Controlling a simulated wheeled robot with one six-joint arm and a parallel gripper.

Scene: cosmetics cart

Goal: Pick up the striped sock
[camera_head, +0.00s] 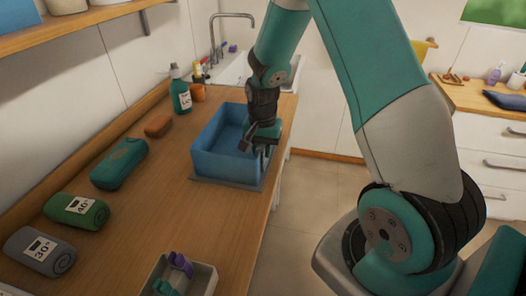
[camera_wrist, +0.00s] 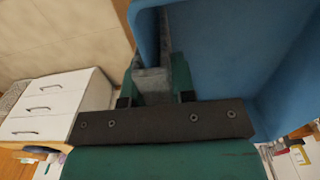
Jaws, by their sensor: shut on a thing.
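My gripper (camera_head: 258,143) is at the right side of the blue bin (camera_head: 222,165), by its rim. In the wrist view my gripper (camera_wrist: 153,85) is shut on a narrow grey thing (camera_wrist: 151,82) between its two fingers. I see no clear stripes on it, so I cannot tell whether it is the striped sock. The blue bin wall (camera_wrist: 225,50) fills the right of the wrist view, close beside the fingers. No striped sock is plain in either view.
The bin stands on a grey mat (camera_head: 228,183) near the counter's edge. Left are rolled grey (camera_head: 40,251) and green (camera_head: 76,210) towels, a teal case (camera_head: 119,163), a brown bar (camera_head: 158,125) and a bottle (camera_head: 181,92). A tray (camera_head: 186,277) stands in front.

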